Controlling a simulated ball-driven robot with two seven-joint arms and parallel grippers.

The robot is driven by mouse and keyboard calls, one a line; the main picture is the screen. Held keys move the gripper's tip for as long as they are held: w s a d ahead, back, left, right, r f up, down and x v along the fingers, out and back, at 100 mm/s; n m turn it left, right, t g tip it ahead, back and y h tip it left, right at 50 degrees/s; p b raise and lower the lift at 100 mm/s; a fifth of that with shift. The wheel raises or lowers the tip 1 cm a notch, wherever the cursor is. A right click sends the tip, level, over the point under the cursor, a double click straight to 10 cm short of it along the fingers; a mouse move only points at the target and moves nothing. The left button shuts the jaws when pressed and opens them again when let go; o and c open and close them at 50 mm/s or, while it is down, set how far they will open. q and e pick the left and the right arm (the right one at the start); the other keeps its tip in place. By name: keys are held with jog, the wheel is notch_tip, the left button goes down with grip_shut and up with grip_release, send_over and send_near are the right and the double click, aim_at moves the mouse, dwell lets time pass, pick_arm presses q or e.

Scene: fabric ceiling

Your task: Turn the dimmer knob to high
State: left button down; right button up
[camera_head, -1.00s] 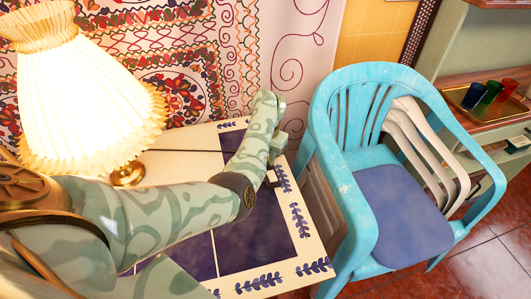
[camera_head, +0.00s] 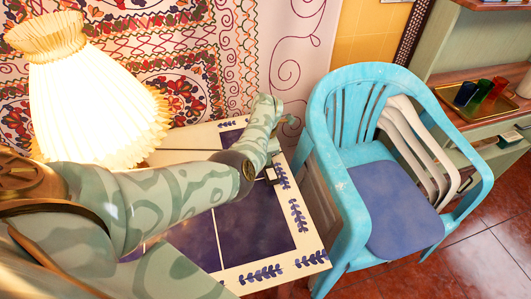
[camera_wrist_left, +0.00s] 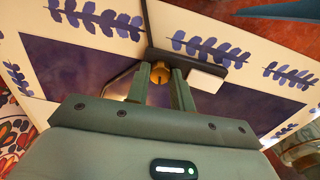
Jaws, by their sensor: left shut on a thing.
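A brass dimmer knob (camera_wrist_left: 159,73) shows in the left wrist view, on a black dimmer housing (camera_wrist_left: 190,58) on the tiled table (camera_head: 258,225). My left gripper (camera_wrist_left: 160,80) is shut on the knob, one finger on each side. In the head view my left arm reaches across the table, and its gripper (camera_head: 273,158) is over the dark dimmer near the table's right edge; the knob itself is hidden there. The knob's setting cannot be read. A table lamp (camera_head: 95,100) with a pleated shade is brightly lit at the left. My right gripper is not in view.
A turquoise chair (camera_head: 345,215) with a blue seat (camera_head: 398,210) stands close to the table's right side. A shelf at far right holds a tray (camera_head: 459,100) with coloured glasses. An embroidered cloth (camera_head: 200,60) hangs behind the table. A dark cable crosses the table.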

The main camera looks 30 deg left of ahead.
pick_arm(q)
jog(key=shift+m, duration=0.3)
dwell(0.4)
jog(key=c, duration=1.2)
grip_release()
notch_tip(320, 180, up, 16)
jog(key=p, duration=0.8)
jog(key=shift+d+r, duration=0.2)
